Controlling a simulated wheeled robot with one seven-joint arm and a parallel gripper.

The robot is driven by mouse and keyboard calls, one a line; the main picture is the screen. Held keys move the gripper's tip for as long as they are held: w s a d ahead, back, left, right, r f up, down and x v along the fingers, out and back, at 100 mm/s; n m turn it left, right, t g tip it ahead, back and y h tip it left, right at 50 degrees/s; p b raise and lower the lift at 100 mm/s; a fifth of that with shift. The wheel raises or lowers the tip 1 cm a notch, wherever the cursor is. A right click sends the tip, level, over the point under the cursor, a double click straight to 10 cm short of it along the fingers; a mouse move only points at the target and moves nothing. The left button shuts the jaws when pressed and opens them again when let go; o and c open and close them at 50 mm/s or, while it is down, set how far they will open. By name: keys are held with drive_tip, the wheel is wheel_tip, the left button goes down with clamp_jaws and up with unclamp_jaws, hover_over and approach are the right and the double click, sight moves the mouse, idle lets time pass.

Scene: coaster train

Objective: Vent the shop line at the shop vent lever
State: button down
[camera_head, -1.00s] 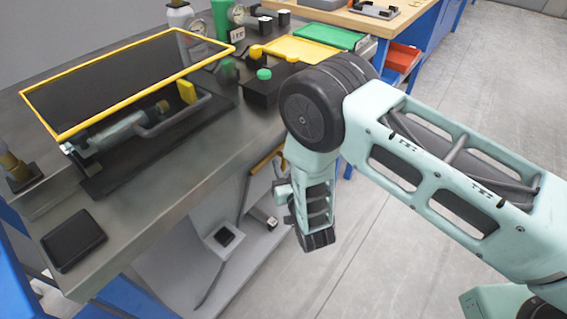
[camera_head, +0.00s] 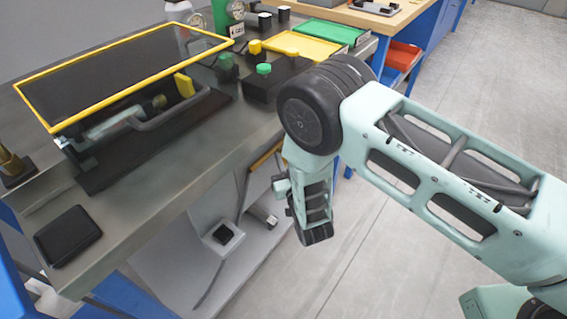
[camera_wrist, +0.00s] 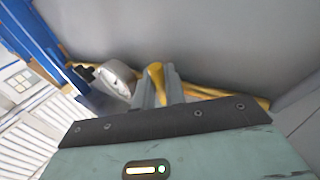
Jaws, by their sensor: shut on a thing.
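The shop vent lever, a yellow handle (camera_wrist: 156,76), shows in the middle of the wrist view. My gripper (camera_wrist: 155,92) is shut on it, with grey fingers on both sides of the handle. In the head view my wrist hangs beside the bench's front edge, and my fingertips and the lever are hidden there.
The metal bench (camera_head: 190,150) carries a yellow-framed clear cover (camera_head: 125,92), a black box with a green button (camera_head: 264,70) and a black pad (camera_head: 68,236). A grey pedestal with a black button (camera_head: 222,234) stands below. The floor at right is clear.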

drive_tip(key=c, duration=1.5)
unclamp_jaws()
drive_tip(key=shift+c, duration=0.2)
drive_tip(key=v, duration=1.7)
drive_tip(key=shift+s+d, duration=0.15)
drive_tip(key=shift+s, duration=0.05)
drive_tip(key=shift+f, duration=0.1)
